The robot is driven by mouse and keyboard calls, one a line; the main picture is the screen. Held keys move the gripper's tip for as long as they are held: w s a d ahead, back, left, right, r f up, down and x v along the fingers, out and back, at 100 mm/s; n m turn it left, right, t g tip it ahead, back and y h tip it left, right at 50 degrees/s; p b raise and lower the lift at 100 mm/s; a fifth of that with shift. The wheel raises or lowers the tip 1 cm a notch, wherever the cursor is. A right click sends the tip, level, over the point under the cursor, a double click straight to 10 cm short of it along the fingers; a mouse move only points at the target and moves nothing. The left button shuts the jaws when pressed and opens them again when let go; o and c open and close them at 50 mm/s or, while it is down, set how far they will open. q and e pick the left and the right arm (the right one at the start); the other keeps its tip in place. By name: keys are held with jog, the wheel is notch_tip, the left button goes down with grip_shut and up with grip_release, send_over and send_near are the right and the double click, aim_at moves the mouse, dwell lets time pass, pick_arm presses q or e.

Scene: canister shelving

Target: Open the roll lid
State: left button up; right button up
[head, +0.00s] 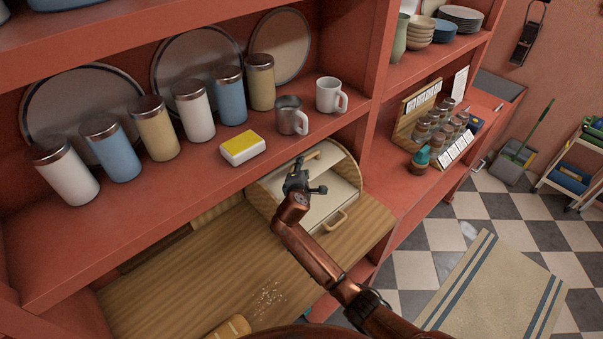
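The bread box (347,157) stands on the wooden counter under the shelf. It has curved wooden sides and a cream front. A wooden bar handle (311,156) shows at the upper part of the front, on the roll lid (332,181), and a second handle (336,221) is low at the front. My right gripper (299,168) is in front of the lid, close to the upper handle's left end. Whether it touches the handle, and how far apart its fingers are, is unclear. The gripper and arm hide part of the front. My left gripper is out of view.
The shelf above holds several canisters (194,112), a yellow-topped box (242,149), a metal mug (290,116) and a white mug (330,95). Crumbs (267,299) lie on the counter (190,285), mostly clear left of the box. A spice rack (423,104) stands right.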

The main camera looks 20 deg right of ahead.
jog(key=shift+v, duration=2.2)
